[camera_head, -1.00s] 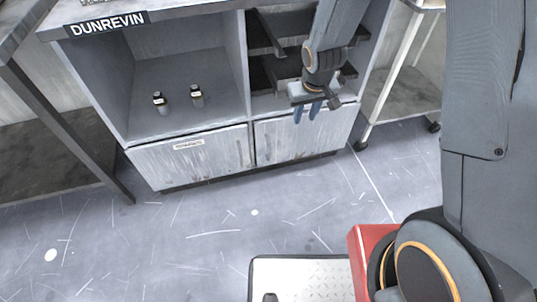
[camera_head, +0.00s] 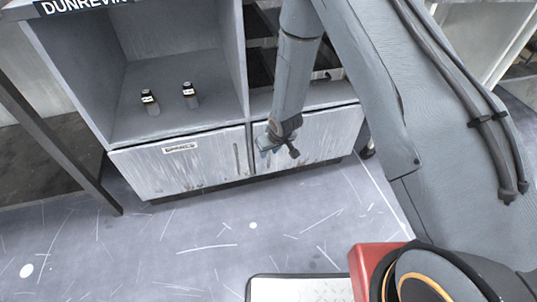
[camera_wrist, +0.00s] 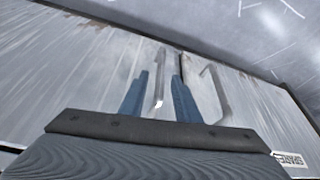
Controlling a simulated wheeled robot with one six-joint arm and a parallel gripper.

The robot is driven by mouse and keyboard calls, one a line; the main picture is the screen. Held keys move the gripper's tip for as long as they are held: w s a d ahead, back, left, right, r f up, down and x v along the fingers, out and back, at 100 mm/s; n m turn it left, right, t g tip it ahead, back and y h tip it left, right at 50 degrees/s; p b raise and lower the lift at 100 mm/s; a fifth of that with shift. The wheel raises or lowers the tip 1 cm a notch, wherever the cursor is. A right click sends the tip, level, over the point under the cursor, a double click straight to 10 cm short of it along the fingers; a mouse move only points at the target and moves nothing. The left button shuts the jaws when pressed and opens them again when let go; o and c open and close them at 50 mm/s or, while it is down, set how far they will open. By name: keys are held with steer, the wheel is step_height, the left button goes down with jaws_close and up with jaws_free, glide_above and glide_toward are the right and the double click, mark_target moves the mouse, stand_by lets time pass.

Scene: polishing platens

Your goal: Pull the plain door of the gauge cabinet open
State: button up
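The gauge cabinet's plain door (camera_head: 325,138) is the right one of two low grey doors and looks shut. It also shows in the wrist view (camera_wrist: 70,65), turned upside down. Its bar handle (camera_wrist: 161,72) appears between my two blue fingertips. My gripper (camera_head: 268,150) is at the left part of the plain door, near the seam. In the wrist view my gripper (camera_wrist: 160,88) is open, fingers apart on both sides of the handle. I cannot tell whether they touch it. In the head view my gripper hides the plain door's handle.
The labelled left door (camera_head: 180,165) is shut, and its handle (camera_wrist: 218,92) is just right of my fingers in the wrist view. Two small bottles (camera_head: 150,102) (camera_head: 190,95) stand in the open bay above. The floor (camera_head: 200,230) before the cabinet is clear.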

steer(key=shift+x, duration=1.1)
jaws_close()
